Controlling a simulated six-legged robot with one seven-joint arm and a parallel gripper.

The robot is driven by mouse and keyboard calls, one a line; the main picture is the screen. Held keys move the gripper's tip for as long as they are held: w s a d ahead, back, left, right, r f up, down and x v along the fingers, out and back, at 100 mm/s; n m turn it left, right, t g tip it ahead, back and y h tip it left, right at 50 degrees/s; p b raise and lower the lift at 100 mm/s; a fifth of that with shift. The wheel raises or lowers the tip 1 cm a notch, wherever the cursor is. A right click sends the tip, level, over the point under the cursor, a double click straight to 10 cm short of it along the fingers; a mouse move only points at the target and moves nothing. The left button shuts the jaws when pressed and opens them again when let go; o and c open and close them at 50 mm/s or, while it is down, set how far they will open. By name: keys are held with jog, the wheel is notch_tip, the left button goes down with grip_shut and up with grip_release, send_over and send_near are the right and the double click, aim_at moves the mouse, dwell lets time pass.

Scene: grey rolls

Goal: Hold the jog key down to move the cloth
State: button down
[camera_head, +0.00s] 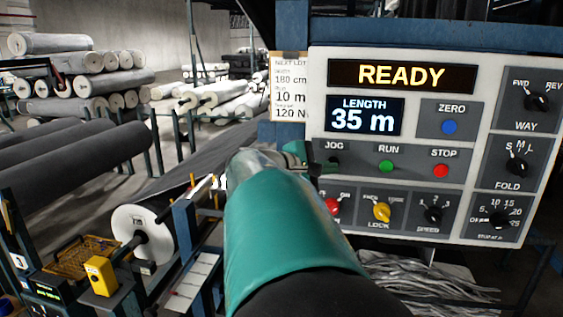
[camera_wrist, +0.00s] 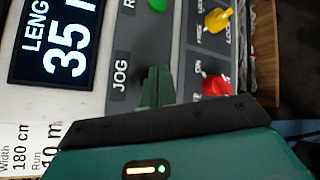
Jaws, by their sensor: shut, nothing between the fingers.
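The control panel (camera_head: 480,95) fills the right of the head view. Its jog key (camera_head: 333,161) is a small dark button under the JOG label, left of the green RUN button (camera_head: 387,166). My gripper (camera_head: 306,160) is shut and empty, its green fingertips just left of the jog key. In the wrist view my gripper (camera_wrist: 157,84) points at the panel beside the JOG label, and the fingers hide the key. I cannot tell whether they touch it. The display (camera_head: 400,76) reads READY and the length display (camera_head: 364,117) reads 35 m. Dark grey cloth (camera_head: 190,158) stretches behind my arm.
The red STOP button (camera_head: 440,171) is right of RUN. A red switch (camera_wrist: 214,84) and yellow lock knob (camera_wrist: 218,20) sit below the jog key. A paper lot card (camera_head: 290,85) hangs at the panel's left edge. Grey rolls (camera_head: 75,150) lie at left.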

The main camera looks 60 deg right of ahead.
jog(key=shift+d, duration=0.1)
jog(key=shift+w+d, duration=0.1)
jog(key=shift+d, duration=0.2)
jog(key=shift+w+d, duration=0.1)
jog(key=shift+d, duration=0.35)
dwell(7.2)
